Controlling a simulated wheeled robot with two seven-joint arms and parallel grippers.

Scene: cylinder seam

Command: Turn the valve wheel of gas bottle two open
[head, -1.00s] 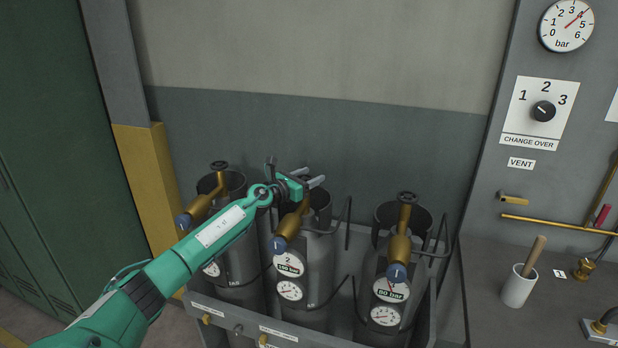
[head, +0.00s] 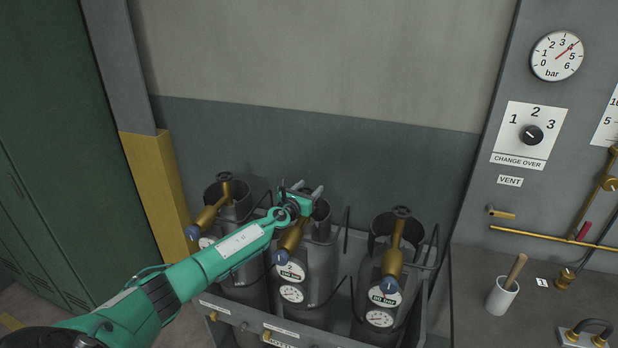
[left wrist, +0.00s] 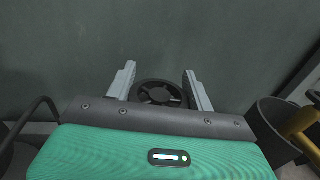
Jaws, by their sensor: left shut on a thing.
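Gas bottle two (head: 318,254) is the middle of three dark bottles and carries a "2" plate, a pressure label and a round gauge. Its brass valve (head: 290,239) leans toward me with a blue cap at its lower end. My left gripper (head: 308,190) is at the top of this bottle and hides most of the valve top in the head view. In the left wrist view, the dark spoked valve wheel (left wrist: 160,93) lies between the two grey fingers of my left gripper (left wrist: 160,70), which is shut on it. My right gripper is not in view.
A bottle with a brass valve (head: 210,213) stands to the left and another (head: 392,262) to the right, close by. A grey wall panel with a change-over knob (head: 531,135) and a bar gauge (head: 557,56) is at the right. A white cup (head: 502,295) stands on the bench.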

